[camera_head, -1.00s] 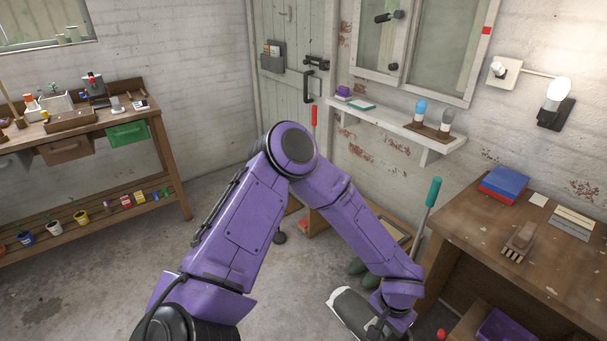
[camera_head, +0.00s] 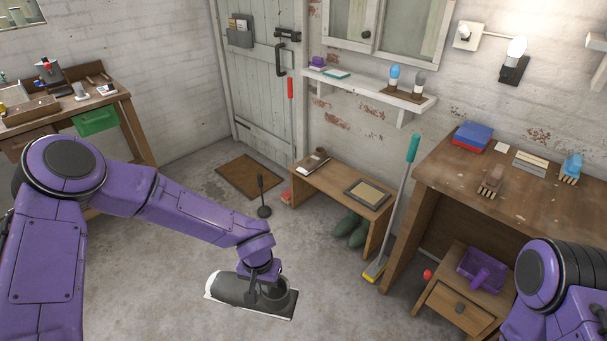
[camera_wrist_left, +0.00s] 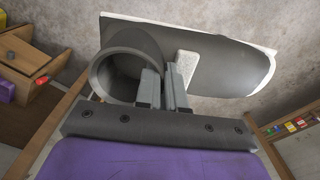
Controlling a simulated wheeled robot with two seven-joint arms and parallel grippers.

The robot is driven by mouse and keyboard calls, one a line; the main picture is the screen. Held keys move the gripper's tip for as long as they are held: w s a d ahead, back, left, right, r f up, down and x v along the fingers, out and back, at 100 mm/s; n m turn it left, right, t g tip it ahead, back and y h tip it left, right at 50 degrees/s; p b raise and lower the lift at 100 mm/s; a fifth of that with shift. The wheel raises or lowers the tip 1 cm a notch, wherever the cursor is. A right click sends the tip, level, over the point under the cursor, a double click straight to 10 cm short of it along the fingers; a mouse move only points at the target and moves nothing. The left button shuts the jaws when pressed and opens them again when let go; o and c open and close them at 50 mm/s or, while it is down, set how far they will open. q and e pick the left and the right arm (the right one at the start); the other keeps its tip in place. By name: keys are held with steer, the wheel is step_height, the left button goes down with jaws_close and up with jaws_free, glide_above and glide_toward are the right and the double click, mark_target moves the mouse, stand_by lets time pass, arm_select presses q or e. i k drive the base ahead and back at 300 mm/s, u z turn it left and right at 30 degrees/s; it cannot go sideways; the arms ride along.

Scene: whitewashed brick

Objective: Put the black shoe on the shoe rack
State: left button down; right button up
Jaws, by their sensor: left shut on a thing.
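The black shoe (camera_head: 233,288) is dark grey with a white sole edge. It hangs over the floor at bottom centre, toe to the left and round opening to the right. My left gripper (camera_head: 262,296) is shut on the shoe's wall beside the opening; the left wrist view shows the fingers (camera_wrist_left: 165,88) on the shoe (camera_wrist_left: 215,62). A low wooden bench (camera_head: 331,182), seemingly the shoe rack, stands against the wall, up and right of the shoe and apart from it. Green boots (camera_head: 351,229) stand beneath it. My right gripper is out of view; only its arm shows at lower right.
A framed tray (camera_head: 368,194) lies on the bench's right part and a small item (camera_head: 313,163) on its left. A black upright stand (camera_head: 263,198) is left of the bench. The floor in front is clear.

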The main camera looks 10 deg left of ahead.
mark_target(341, 180)
steer(key=u, duration=0.85)
steer(key=i, duration=2.35)
steer(key=z, duration=1.2)
steer(key=i, duration=0.65)
steer(key=z, duration=0.6)
